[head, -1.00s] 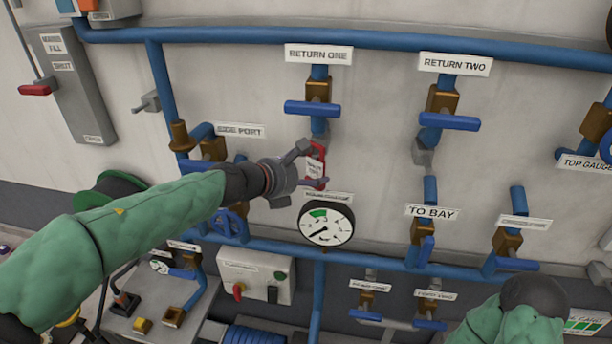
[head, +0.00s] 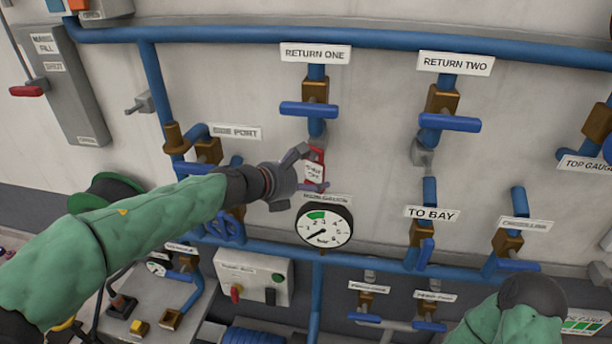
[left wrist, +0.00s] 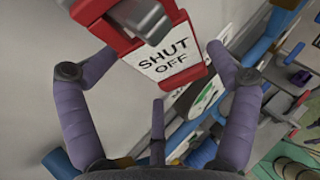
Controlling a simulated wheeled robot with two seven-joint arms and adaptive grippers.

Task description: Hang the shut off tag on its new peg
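The shut off tag (head: 314,172) is a white plate in a red frame, below the RETURN ONE valve (head: 316,91) and above a round gauge. The left wrist view shows its words and red frame (left wrist: 170,62) close up, tilted against my fingers. My left gripper (head: 310,170) has its fingers spread, one on each side of the tag; in the left wrist view the fingertips (left wrist: 163,52) lie near its edges. Contact is hard to tell. What bears the tag is not clear. My right arm shows at the lower right; its fingers cannot be made out.
The pressure gauge (head: 324,226) sits just under the left gripper. The RETURN TWO valve (head: 441,102) with a grey fitting below it is to the right, and the TO BAY valve (head: 422,233) is lower right. Blue pipes run along the wall; bare wall lies between the valves.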

